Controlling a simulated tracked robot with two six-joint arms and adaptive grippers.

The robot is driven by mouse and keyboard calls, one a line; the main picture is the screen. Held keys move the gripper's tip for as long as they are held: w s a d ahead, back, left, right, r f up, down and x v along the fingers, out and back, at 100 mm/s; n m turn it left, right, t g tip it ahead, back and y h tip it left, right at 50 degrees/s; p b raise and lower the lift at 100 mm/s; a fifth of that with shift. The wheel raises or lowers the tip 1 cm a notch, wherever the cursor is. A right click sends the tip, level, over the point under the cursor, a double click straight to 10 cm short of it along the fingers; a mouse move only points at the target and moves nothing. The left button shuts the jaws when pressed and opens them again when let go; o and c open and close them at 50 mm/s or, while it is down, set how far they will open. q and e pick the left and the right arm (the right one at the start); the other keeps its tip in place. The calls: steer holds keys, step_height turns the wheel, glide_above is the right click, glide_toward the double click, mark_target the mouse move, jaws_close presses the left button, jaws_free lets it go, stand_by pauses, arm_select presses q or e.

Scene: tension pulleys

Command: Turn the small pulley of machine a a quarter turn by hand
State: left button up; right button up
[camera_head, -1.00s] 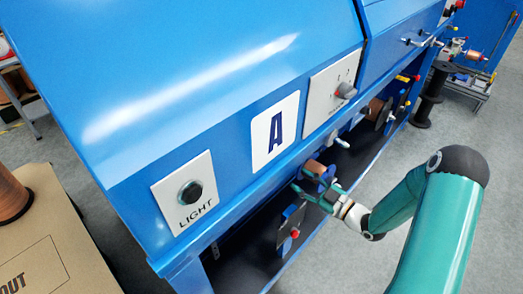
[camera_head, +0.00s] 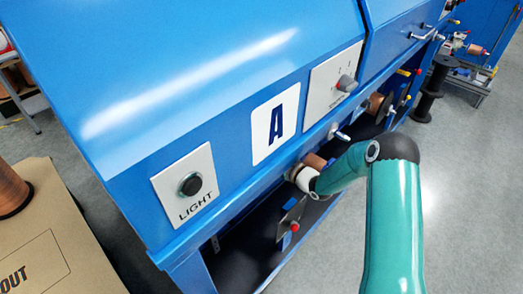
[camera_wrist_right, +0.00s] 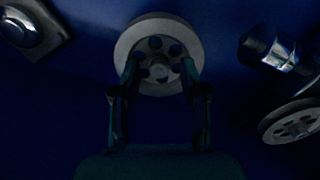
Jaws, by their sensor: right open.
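Machine A (camera_head: 200,55) is the blue cabinet with an "A" plate (camera_head: 275,122) in the head view. In the right wrist view a light grey pulley (camera_wrist_right: 157,25) with round holes sits on a dark blue panel. My right gripper (camera_wrist_right: 159,68) is open, with its two fingertips in front of the pulley face, one towards each side. I cannot tell whether they touch it. In the head view my right wrist is at the machine's open front and the gripper's fingers are hidden. My left gripper is not in view.
A second grey pulley (camera_wrist_right: 294,122) and a dark knob with a shiny collar (camera_wrist_right: 276,52) lie to the right in the wrist view. A round metal fitting (camera_wrist_right: 28,28) is at upper left. Below machine A's panel are a copper spool (camera_head: 315,161) and a red knob (camera_head: 294,227).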

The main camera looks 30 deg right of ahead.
jaws_close()
steer(key=shift+a, duration=0.1)
stand_by(0.4)
steer(key=shift+f+m, duration=0.1)
steer(key=shift+m, duration=0.2)
